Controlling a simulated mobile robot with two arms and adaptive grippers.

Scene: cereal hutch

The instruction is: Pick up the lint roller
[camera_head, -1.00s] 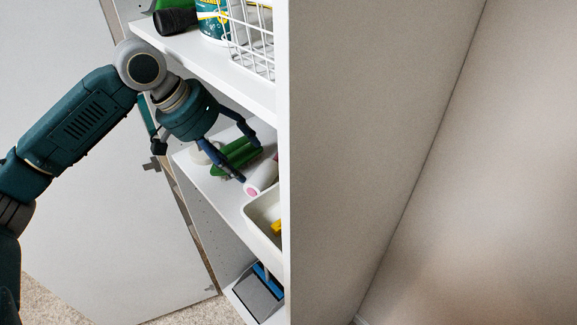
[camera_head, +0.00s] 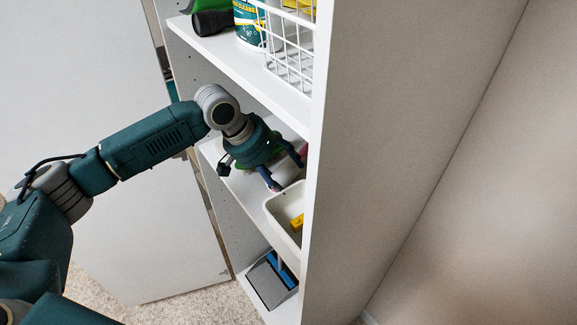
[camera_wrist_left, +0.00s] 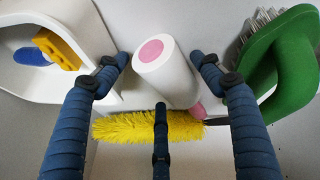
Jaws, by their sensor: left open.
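The lint roller (camera_wrist_left: 165,72), a white cylinder with a pink end face, lies on the shelf in the left wrist view. Its pink end faces the camera. My left gripper (camera_wrist_left: 160,75) is open, with one finger on each side of the roller and a third finger low in front of it. I cannot tell whether any finger touches it. In the head view my left gripper (camera_head: 287,172) reaches into the middle shelf, and the roller is mostly hidden there. My right gripper is not in view.
A green brush (camera_wrist_left: 288,65) lies close on the right and a white bin (camera_wrist_left: 95,35) with yellow and blue items on the left. A yellow duster (camera_wrist_left: 145,127) is nearby. Above is a shelf with a wire basket (camera_head: 290,62); a side panel (camera_head: 312,185) stands right.

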